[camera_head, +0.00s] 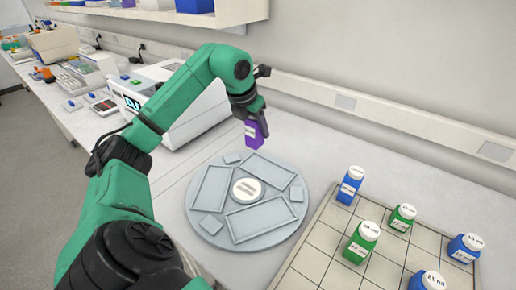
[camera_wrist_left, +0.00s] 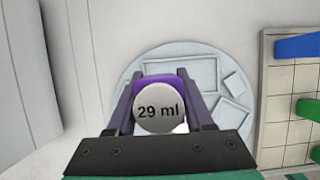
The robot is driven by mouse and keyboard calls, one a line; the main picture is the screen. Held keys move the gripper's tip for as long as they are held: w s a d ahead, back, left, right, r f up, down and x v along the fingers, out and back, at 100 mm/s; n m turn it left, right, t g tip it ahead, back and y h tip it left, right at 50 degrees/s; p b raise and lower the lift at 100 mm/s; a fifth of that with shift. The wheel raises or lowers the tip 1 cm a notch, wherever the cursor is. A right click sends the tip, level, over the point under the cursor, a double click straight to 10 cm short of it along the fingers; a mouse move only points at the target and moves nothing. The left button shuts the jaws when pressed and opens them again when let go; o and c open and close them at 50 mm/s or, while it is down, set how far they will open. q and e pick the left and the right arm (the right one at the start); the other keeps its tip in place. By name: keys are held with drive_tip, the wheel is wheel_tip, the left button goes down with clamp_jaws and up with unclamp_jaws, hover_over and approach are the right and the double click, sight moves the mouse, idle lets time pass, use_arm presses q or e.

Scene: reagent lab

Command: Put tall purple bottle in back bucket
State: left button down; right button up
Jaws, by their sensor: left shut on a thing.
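The tall purple bottle (camera_head: 254,134) is held upright by my left gripper (camera_head: 250,112), above the far part of the round grey tray. In the left wrist view, the bottle's white cap (camera_wrist_left: 158,110) reads "29 ml", and the left gripper's fingers (camera_wrist_left: 157,105) close on it from both sides. The round grey tray (camera_head: 212,239) has several recessed compartments around a white labelled centre (camera_head: 247,189). No separate bucket is clear; the larger recesses are in this tray. My right gripper is not in view.
A tiled board (camera_head: 314,262) at the right holds blue bottles (camera_head: 350,185) and green bottles (camera_head: 361,242). A white machine (camera_head: 190,110) stands left of the tray. The wall with a rail (camera_head: 390,118) runs behind. Bench between tray and wall is clear.

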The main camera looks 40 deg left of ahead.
use_arm(q)
drive_tip(key=f, duration=0.8)
drive_tip(key=shift+w, duration=0.25)
drive_tip(key=shift+w+f, duration=0.1)
drive_tip(key=shift+f, duration=0.1)
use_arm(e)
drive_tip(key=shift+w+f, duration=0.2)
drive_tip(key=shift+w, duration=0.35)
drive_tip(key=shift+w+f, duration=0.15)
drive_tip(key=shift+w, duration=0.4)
use_arm(q)
drive_tip(key=shift+c, duration=1.4)
unclamp_jaws()
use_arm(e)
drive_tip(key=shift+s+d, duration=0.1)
